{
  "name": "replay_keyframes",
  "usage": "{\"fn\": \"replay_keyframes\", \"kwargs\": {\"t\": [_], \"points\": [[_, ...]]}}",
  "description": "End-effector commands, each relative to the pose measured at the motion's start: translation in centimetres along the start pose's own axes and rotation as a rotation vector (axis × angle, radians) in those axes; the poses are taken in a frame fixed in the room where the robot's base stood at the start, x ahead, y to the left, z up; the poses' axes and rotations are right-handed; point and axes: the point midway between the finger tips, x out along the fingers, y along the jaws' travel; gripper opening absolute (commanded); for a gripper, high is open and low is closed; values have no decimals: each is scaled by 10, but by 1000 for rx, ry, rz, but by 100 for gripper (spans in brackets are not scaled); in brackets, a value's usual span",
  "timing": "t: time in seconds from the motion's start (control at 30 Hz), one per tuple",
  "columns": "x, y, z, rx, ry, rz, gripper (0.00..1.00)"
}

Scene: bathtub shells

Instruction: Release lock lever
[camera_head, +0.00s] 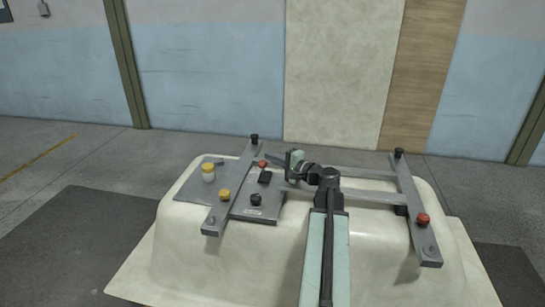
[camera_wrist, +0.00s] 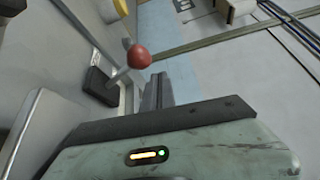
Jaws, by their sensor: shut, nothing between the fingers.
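A lever with a red ball knob (camera_wrist: 139,57) sticks out from a black block (camera_wrist: 100,86) in the wrist view. A small red knob (camera_head: 262,163) beside a black block (camera_head: 264,177) shows left of my arm in the head view; it looks like the same lever. Another red knob (camera_head: 422,219) sits on the right bar. My gripper (camera_wrist: 160,82) is shut and empty, its fingertips close to the red ball, with a small gap apparent. In the head view my gripper (camera_head: 291,160) is over the frame, its fingertips hard to make out.
A white tub shell (camera_head: 375,262) carries the grey metal frame (camera_head: 412,205). A yellow knob (camera_head: 224,195) and black knobs stand nearby. Floor is open behind the tub.

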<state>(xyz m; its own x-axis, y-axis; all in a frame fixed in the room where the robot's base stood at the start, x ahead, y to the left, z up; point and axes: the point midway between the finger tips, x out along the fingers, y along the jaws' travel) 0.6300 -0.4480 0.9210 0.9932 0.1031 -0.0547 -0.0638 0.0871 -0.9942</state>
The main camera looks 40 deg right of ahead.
Motion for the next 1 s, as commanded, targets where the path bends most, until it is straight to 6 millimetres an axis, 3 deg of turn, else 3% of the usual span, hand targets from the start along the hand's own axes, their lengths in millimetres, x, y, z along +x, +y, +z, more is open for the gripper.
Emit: {"fn": "replay_keyframes", "kwargs": {"t": [0.47, 0.8, 1.0], "points": [[-3, 0, 1, 0, 0, 0, 0], [-59, 0, 1, 0, 1, 0, 0], [-75, 0, 1, 0, -2, 0, 0]]}}
